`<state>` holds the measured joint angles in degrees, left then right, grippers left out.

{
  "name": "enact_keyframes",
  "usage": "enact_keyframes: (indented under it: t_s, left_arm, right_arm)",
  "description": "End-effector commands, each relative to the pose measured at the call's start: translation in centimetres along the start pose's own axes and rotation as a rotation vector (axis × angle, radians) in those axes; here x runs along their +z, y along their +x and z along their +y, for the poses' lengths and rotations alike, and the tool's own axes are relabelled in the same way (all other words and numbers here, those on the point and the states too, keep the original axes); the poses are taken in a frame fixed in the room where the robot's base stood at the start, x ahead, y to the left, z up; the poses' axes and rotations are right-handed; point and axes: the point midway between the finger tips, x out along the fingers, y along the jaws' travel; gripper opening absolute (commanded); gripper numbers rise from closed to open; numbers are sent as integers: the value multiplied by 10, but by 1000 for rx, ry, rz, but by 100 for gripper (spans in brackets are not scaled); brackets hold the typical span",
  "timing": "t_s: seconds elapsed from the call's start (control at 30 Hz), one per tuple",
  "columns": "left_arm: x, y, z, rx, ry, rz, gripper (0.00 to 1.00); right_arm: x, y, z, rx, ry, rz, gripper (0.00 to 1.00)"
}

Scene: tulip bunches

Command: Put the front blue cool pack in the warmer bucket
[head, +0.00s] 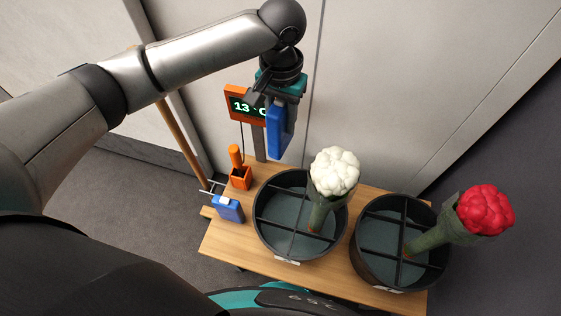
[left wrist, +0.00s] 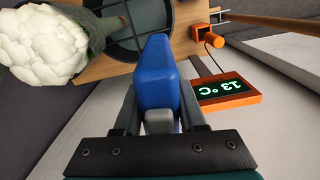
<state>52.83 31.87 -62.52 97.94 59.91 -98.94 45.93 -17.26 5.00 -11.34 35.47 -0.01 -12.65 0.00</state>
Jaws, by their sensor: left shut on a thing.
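My left gripper (head: 279,100) is shut on a blue cool pack (head: 280,131) and holds it upright in the air, in front of the temperature display and above the table's far edge. In the left wrist view the same cool pack (left wrist: 156,75) sits between the two fingers. A second blue cool pack (head: 230,209) with a pale patch rests at the table's left edge. A black divided bucket (head: 262,232) holds a white tulip bunch (head: 334,172). A second black divided bucket (head: 368,270) to its right holds a red tulip bunch (head: 484,210). My right gripper is not in view.
An orange display (head: 245,104) on a post reads 13 °C; a cable runs down from it. An orange holder (head: 240,180) with an orange handle stands on the wooden table (head: 221,246). A pale wall (head: 380,90) is close behind.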

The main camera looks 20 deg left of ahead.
Motion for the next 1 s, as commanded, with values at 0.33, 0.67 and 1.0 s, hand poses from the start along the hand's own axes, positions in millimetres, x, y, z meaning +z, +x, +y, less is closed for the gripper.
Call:
enact_keyframes:
  t_s: [0.33, 0.67, 1.0]
  left_arm:
    - [19, 69, 16, 7, 137, -10, 0]
    - [62, 112, 19, 1, 228, 1, 0]
    - [66, 128, 18, -1, 239, 4, 0]
  right_arm:
    - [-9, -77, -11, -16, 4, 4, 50]
    - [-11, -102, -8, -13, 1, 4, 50]
    - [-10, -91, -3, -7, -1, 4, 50]
